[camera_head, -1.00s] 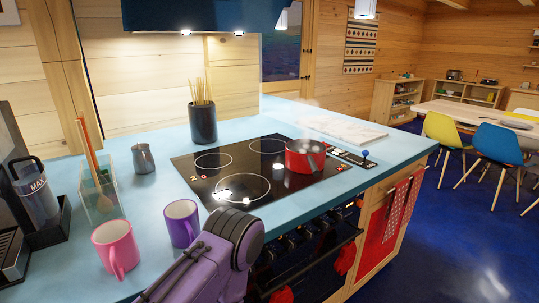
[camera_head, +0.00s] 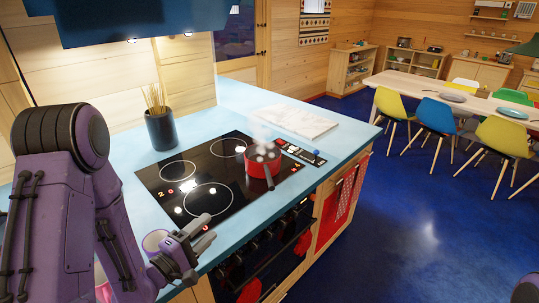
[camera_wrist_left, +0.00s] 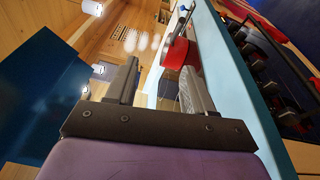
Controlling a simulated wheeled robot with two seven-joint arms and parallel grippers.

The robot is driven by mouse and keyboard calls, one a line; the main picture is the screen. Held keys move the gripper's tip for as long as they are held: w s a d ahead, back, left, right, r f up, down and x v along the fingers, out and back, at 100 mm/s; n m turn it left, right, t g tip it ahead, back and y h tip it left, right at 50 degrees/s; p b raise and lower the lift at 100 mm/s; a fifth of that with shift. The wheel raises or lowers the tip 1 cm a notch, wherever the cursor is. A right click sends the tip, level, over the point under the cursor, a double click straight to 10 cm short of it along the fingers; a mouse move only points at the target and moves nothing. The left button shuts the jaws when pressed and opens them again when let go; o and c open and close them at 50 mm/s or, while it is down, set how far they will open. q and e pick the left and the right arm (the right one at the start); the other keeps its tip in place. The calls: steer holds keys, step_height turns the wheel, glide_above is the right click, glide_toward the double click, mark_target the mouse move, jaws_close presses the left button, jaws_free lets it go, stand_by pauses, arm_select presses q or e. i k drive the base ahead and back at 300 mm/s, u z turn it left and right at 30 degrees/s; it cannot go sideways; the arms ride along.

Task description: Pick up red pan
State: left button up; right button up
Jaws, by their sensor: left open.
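In the left wrist view the open fingers (camera_wrist_left: 159,68) point toward the pan (camera_wrist_left: 181,52), which is beyond the right fingertip. My right gripper is not in view.
A dark utensil pot (camera_head: 161,130) stands behind the cooktop on the blue counter (camera_head: 146,202). A pale board or book (camera_head: 300,122) lies beyond the pan. Red towels (camera_head: 340,200) hang at the front.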

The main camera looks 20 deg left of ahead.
mark_target(262, 159)
steer(key=i, duration=0.9)
steer(key=u, duration=0.05)
